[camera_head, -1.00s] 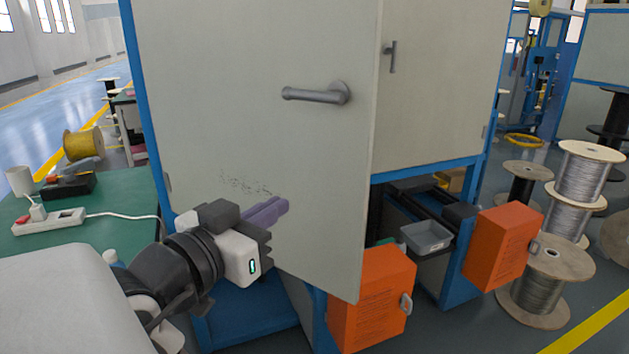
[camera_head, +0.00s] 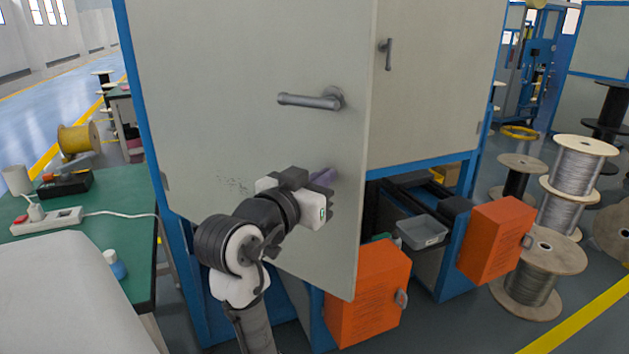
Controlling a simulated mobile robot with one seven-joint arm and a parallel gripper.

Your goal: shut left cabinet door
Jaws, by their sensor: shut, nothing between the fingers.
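The left cabinet door (camera_head: 230,55) is a large grey-white panel with a horizontal lever handle (camera_head: 312,99). It stands ajar, its right edge swung out in front of the blue-framed cabinet. My gripper (camera_head: 324,177), with purple fingers, is shut and empty. It is at the door's outer face, below the handle and towards the free edge. The wrist partly hides the fingers, and I cannot tell whether they touch the panel. The right cabinet door (camera_head: 440,85), with a vertical handle (camera_head: 386,54), appears closed.
Two orange boxes (camera_head: 370,295) (camera_head: 495,240) stick out below the cabinet doors, with a grey tray (camera_head: 422,231) between them. A green table (camera_head: 110,230) stands at left. Wire spools (camera_head: 540,275) stand at right.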

